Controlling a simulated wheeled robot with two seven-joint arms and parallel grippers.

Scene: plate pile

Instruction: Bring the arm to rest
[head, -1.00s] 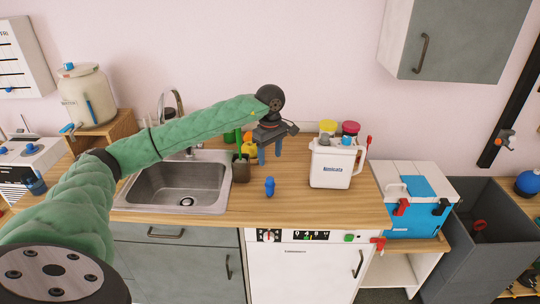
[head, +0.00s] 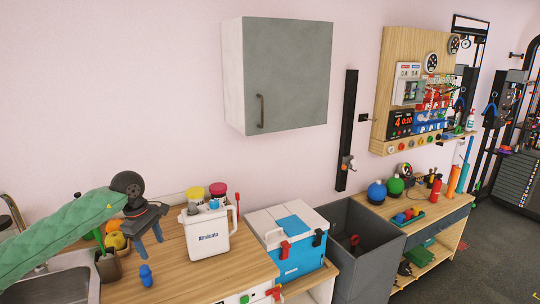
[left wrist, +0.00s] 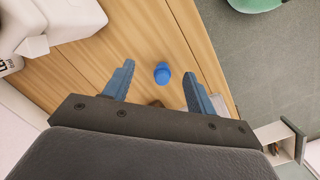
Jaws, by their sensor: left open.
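My left arm, in a green sleeve, comes in from the left in the head view. My left gripper (head: 149,238) hangs over the wooden counter (head: 185,280), its two blue-grey fingers pointing down, open and empty. In the left wrist view the open fingers (left wrist: 158,88) stand well apart. A small blue object (head: 146,275) stands on the counter below and in front of the gripper. It shows between the fingers in the left wrist view (left wrist: 162,73), apart from them. My right gripper is in no view.
A white jug (head: 208,235) stands right of the gripper. The sink (head: 60,285) is at the left, beside a brown pot (head: 108,266). A blue and white cooler (head: 300,255) and a grey bin (head: 365,275) stand further right. A wall cabinet (head: 285,75) hangs above.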

